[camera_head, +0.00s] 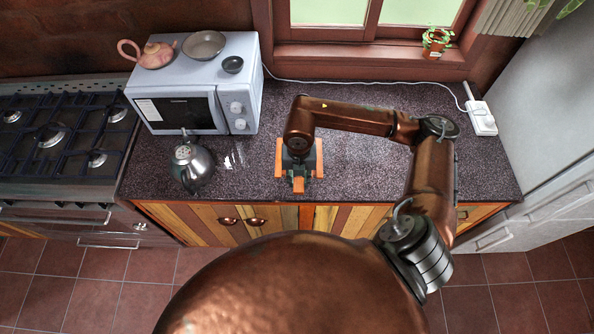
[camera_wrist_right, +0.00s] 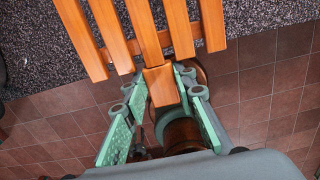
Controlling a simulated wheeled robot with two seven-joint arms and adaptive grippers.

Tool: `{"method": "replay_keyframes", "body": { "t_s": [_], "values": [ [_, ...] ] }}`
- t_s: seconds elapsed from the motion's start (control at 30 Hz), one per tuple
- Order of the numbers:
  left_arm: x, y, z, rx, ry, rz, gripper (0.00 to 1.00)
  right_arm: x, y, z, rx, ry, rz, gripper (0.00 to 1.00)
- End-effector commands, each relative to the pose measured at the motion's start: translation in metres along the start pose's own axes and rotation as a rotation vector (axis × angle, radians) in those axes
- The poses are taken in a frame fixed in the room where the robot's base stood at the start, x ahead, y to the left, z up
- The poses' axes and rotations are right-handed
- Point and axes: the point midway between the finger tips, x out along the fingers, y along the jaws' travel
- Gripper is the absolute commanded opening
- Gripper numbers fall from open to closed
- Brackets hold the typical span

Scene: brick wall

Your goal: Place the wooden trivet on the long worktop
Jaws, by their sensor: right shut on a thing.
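The wooden trivet (camera_wrist_right: 145,30) is a set of orange-brown slats joined by a crossbar. In the right wrist view, its short projecting end lies between the green fingers of my right gripper (camera_wrist_right: 162,85), which is shut on it. In the head view, my right gripper (camera_head: 298,173) hides the middle of the trivet; orange slat ends (camera_head: 298,185) show around it. The trivet is over the front part of the long worktop (camera_head: 365,170), a dark speckled counter. I cannot tell whether it touches the surface. My left gripper is out of view.
A metal kettle (camera_head: 191,165) stands left of the trivet, before a microwave (camera_head: 195,85) carrying a teapot (camera_head: 148,53) and bowls. A gas stove (camera_head: 60,140) is at the left. A power strip (camera_head: 482,118) lies at the back right. The worktop's middle is otherwise clear.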

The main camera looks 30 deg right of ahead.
Motion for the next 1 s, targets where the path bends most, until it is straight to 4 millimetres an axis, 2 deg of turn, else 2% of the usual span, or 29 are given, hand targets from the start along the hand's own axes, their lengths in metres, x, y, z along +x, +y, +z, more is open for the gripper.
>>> {"method": "replay_keyframes", "body": {
  "t_s": [0.13,0.3,0.4,0.67,0.87,1.0],
  "values": [
    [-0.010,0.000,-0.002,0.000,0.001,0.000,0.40,0.015,0.003,0.035,0.004,0.002,-0.001,0.00],
    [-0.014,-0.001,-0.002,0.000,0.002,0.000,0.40,0.047,0.006,0.059,0.001,0.003,0.000,0.00],
    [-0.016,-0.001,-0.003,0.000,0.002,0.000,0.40,0.059,0.007,0.069,0.000,0.001,0.000,0.00],
    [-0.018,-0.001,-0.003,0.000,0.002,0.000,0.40,0.074,0.008,0.080,-0.001,0.001,0.000,0.00],
    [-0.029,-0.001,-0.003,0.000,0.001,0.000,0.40,0.099,0.008,0.080,-0.002,0.002,0.000,0.00],
    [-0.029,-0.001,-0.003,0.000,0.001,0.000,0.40,0.104,0.008,0.080,-0.003,-0.001,0.001,0.00]
  ]
}}
